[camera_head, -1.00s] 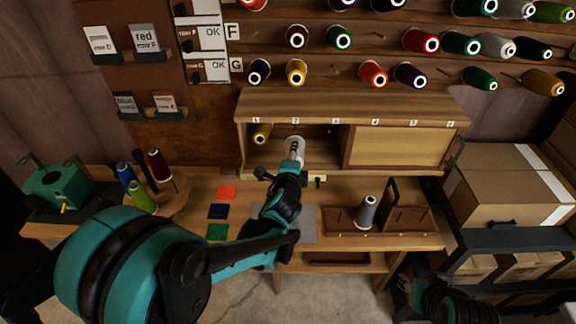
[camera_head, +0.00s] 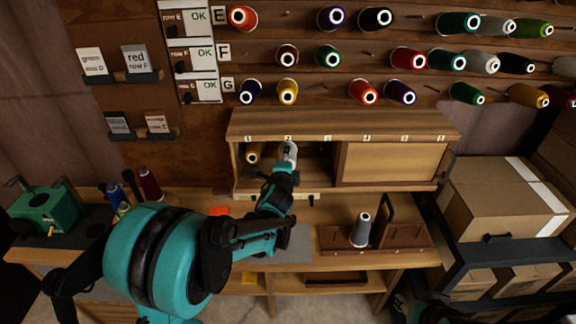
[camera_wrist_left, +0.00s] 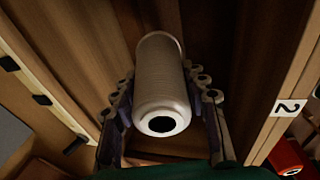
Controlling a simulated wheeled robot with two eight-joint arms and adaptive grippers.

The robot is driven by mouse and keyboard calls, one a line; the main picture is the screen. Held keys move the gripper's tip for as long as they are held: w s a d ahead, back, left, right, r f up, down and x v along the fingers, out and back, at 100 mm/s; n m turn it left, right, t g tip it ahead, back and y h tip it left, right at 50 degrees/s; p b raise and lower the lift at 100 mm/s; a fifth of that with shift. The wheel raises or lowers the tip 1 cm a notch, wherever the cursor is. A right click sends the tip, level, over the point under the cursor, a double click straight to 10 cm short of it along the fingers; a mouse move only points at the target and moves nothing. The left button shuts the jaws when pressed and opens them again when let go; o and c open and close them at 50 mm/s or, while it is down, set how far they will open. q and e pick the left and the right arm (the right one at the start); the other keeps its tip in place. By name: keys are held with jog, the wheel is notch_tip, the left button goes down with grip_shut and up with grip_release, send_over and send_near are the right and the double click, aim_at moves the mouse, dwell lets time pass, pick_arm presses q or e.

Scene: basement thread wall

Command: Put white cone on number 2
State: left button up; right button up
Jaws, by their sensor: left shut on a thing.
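The white cone (camera_head: 290,150) is in the open left part of the wooden shelf box, just below the number 2 label (camera_head: 288,138). My left gripper (camera_head: 284,166) is shut on it. In the left wrist view the white cone (camera_wrist_left: 162,90) lies between the two fingers of the gripper (camera_wrist_left: 162,88), its dark core hole facing the camera. The number 2 label (camera_wrist_left: 287,107) is on the wooden edge to the right. Whether the cone sits on a peg is hidden.
A wooden panel (camera_head: 392,164) covers the box's right part. A grey cone (camera_head: 361,231) stands on the bench. Several coloured cones hang above the box.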

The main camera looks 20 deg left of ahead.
pick_arm(q)
jog(key=shift+a+b+x, duration=0.15)
jog(key=shift+b+x, duration=0.1)
jog(key=shift+x, duration=1)
jog(key=shift+a+b+x, duration=0.15)
jog(key=shift+b+x, duration=0.1)
jog(key=shift+x, duration=1.05)
jog(key=shift+s+f, duration=0.15)
jog(key=o, duration=1.4)
jog(key=shift+o, duration=0.2)
jog(key=shift+s, duration=0.1)
jog(key=s+r+n+g, duration=0.25)
jog(key=s+n, duration=0.55)
jog(key=s, duration=1.5)
jog(key=s+d+f+n+g+h, duration=0.1)
jog(key=s+d+f+n+g, duration=0.1)
jog(key=s, duration=0.6)
jog(key=s+d+f+n+g+h, duration=0.1)
jog(key=s+d+f+n+g, duration=0.1)
jog(key=s+f+n, duration=0.3)
jog(key=s+g, duration=0.1)
jog(key=s, duration=0.3)
jog(key=shift+n, duration=0.4)
